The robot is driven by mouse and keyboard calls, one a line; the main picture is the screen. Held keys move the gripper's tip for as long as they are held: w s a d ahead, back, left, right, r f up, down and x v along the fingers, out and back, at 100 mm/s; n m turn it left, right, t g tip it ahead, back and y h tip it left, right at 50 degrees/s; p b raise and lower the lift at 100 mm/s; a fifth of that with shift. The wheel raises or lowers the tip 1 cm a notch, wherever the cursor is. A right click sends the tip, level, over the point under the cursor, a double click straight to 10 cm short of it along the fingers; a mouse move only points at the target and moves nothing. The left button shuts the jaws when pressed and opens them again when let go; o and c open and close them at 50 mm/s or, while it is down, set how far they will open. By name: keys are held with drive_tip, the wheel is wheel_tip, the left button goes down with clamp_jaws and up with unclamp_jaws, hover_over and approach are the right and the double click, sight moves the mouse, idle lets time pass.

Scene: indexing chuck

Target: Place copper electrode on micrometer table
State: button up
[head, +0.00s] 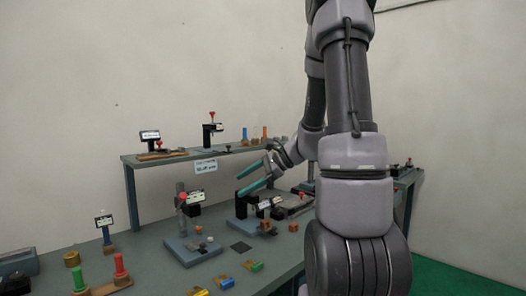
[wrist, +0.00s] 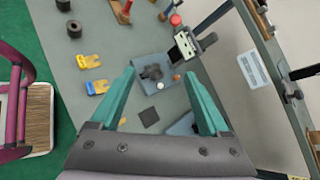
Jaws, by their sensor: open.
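My gripper (head: 239,184) is open and empty, with its teal fingers apart in the air above the bench. In the wrist view its fingers (wrist: 166,102) frame a blue-grey base plate (wrist: 145,65) carrying a dark fixture. This plate also shows in the head view (head: 178,252), with a post and a small display. Small copper-coloured pieces are a block (head: 198,230) by this plate, one at the second fixture (head: 265,225) and one on the bench (head: 293,227). I cannot tell which is the electrode, or which fixture is the micrometer table.
A dark square pad (head: 241,247) lies between the fixtures. Blue, yellow and green clips (head: 227,282) lie at the front. A raised shelf (head: 170,160) with instruments stands behind. Red and green pegs (head: 119,265) stand at the left.

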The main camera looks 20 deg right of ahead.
drive_tip(key=s+a+r+n+h, duration=0.1)
drive_tip(key=s+r+n+h, duration=0.2)
drive_tip(key=s+r+n, duration=0.4)
drive_tip(key=s+a+r+n+t+h, duration=0.1)
drive_tip(key=s+r+n+h, duration=0.3)
drive_tip(key=s, duration=0.8)
wheel_tip(320, 180, up, 3)
drive_tip(key=n, duration=0.3)
drive_tip(key=shift+a+f+h, duration=0.15)
drive_tip(key=shift+a+h, duration=0.15)
drive_tip(key=shift+a, duration=0.05)
